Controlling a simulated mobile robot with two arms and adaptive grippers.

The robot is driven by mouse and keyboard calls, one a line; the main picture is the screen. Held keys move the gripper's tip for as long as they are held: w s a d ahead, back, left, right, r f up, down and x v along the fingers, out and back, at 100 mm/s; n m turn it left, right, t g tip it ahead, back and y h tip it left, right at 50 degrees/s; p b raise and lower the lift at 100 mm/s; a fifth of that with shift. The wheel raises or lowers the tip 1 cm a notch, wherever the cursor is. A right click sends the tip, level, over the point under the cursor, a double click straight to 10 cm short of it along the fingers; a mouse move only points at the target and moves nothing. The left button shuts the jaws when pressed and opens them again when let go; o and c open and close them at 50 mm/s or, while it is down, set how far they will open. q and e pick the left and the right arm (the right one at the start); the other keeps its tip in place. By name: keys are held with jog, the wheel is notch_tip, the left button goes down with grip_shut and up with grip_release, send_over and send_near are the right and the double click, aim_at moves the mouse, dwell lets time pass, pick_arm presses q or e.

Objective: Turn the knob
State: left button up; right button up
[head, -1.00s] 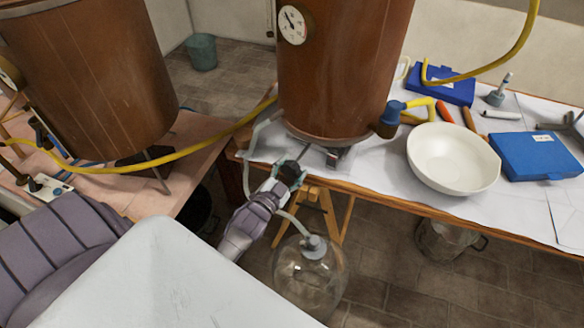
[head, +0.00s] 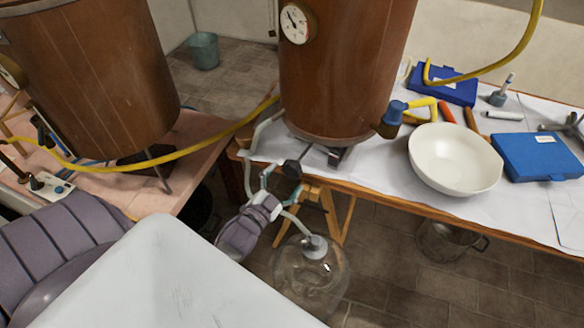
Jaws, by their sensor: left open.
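A small black knob (head: 291,169) sits at the end of a thin metal stem, below the copper-brown vessel (head: 345,75) and by the front left corner of the white-covered table (head: 385,175). My left gripper (head: 280,184) is just below and left of the knob. I cannot tell whether a fingertip touches the knob. My right gripper is not in view.
A clear glass jug (head: 308,275) with a pale hose stands on the floor below the gripper. A wooden trestle (head: 332,215) is close on the right. A white bowl (head: 455,160) and blue cases (head: 540,157) are on the table. A second brown vessel (head: 90,80) stands left.

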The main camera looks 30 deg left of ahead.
aim_at(289, 173)
pick_arm(q)
jog(key=s, duration=0.7)
jog(key=shift+s+d, duration=0.25)
jog(key=w+m+b, duration=0.2)
jog(key=w+m, duration=0.1)
jog(key=m, duration=0.4)
jog(key=w+m+b, duration=0.2)
jog(key=w+m, duration=0.2)
jog(key=m, duration=0.3)
jog(key=w+a+m+b, duration=0.1)
jog(key=w+m, duration=0.3)
jog(key=m, duration=0.2)
jog(key=shift+f+m+b, duration=0.25)
jog(key=shift+m+b, duration=0.15)
